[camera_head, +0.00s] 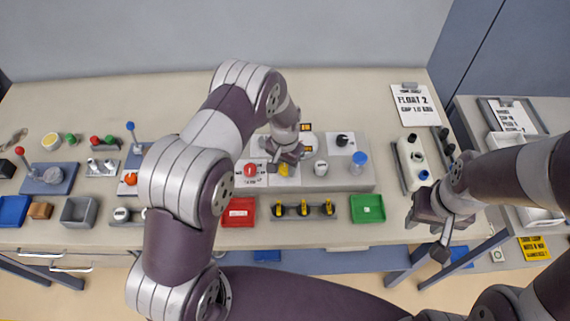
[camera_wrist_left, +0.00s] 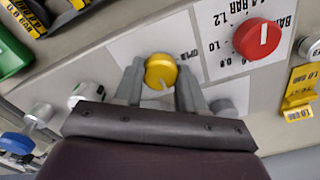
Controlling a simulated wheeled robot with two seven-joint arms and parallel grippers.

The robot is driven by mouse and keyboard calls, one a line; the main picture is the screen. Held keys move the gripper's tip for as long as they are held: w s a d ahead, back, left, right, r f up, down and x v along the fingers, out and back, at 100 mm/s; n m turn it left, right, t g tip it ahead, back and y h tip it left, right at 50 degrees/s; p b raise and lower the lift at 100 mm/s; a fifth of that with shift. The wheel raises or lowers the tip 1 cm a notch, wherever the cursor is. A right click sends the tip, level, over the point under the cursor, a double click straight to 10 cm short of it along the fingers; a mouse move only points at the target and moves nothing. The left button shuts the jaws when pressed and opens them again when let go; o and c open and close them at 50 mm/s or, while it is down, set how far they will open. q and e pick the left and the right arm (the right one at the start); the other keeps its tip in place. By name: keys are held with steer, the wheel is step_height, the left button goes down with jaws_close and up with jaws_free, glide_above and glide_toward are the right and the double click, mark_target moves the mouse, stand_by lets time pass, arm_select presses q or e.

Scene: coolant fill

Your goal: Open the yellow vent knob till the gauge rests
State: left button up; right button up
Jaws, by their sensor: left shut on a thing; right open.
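The yellow vent knob (camera_wrist_left: 160,71) is round with a pale pointer mark, on the grey panel. In the head view it shows in part (camera_head: 284,170) below my left gripper (camera_head: 285,158). In the left wrist view the fingers of my left gripper (camera_wrist_left: 160,82) stand on both sides of the knob, shut on it. My right gripper (camera_head: 436,217) is open and empty, off the front right of the bench. The gauge's face is hidden or cannot be told in these views.
A red knob (camera_wrist_left: 257,39) is beside the yellow one. A blue-capped part (camera_head: 358,162), a black knob (camera_head: 342,140), a red tray (camera_head: 239,211), a green tray (camera_head: 367,208) and a rack of yellow clips (camera_head: 303,209) are nearby. My left arm covers the bench's left middle.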

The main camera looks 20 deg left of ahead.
arm_select(q)
steer(key=shift+n, duration=0.3)
steer(key=shift+f+n+b, duration=0.1)
steer(key=shift+n+b, duration=0.6)
steer(key=shift+n, duration=0.4)
steer(key=n+b, duration=0.1)
steer(key=n, duration=0.3)
steer(key=shift+n+b, duration=0.3)
steer(key=n+b, duration=0.1)
steer(key=n, duration=0.3)
steer(key=shift+n+b, duration=0.45)
steer(key=shift+n, duration=1.65)
steer(key=shift+r, duration=0.2)
steer(key=o, duration=1.1)
steer(key=shift+c, duration=0.2)
steer(key=shift+s+d, duration=0.1)
steer(key=shift+d, duration=0.1)
